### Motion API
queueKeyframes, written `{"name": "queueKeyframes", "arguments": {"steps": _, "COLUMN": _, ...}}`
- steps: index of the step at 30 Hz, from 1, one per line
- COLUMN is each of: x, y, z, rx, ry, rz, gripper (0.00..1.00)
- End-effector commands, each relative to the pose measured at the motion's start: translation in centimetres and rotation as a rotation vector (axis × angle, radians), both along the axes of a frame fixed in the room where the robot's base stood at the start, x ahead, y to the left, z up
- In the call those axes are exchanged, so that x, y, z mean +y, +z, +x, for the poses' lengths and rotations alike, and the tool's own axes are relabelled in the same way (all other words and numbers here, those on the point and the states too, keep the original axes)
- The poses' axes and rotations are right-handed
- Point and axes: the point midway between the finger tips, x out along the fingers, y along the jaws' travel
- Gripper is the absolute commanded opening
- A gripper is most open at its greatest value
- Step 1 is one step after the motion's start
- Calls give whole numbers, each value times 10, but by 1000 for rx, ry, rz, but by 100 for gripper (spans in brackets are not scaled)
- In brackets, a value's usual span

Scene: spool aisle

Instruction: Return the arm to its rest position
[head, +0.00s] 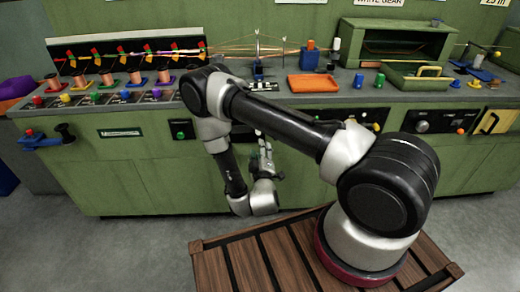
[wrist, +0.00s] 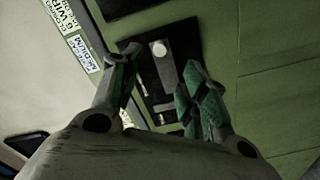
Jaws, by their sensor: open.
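My gripper (head: 265,148) hangs in front of the green bench's front face in the head view, below the bench top, with its fingers pointing up. In the wrist view my gripper (wrist: 160,72) has its two green-padded fingers apart, with nothing between them. Behind the fingers in that view is a black panel (wrist: 160,90) with a pale round knob (wrist: 158,48) on the green front. The arm is bent, with the elbow raised near the bench edge and the forearm hanging down.
The green bench (head: 120,170) spans the back. Copper spools (head: 105,77), an orange tray (head: 307,84) and a green box (head: 395,42) stand on its top. A slatted wooden platform (head: 240,262) lies under my arm's base. The grey floor (head: 130,250) at the left is clear.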

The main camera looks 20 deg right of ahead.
Motion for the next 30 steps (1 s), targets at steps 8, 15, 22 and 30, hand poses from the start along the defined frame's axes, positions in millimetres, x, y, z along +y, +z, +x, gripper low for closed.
{"name": "queueKeyframes", "arguments": {"steps": 8, "x": 0, "y": 0, "z": 0, "rx": 0, "ry": 0, "rz": 0, "gripper": 44}}
{"name": "queueKeyframes", "arguments": {"steps": 15, "x": -7, "y": -58, "z": -8, "rx": 206, "ry": -49, "rz": 173, "gripper": 44}}
{"name": "queueKeyframes", "arguments": {"steps": 22, "x": 10, "y": -155, "z": -79, "rx": 809, "ry": -184, "rz": 486, "gripper": 44}}
{"name": "queueKeyframes", "arguments": {"steps": 30, "x": 53, "y": -63, "z": -130, "rx": 1307, "ry": -339, "rz": 745, "gripper": 44}}
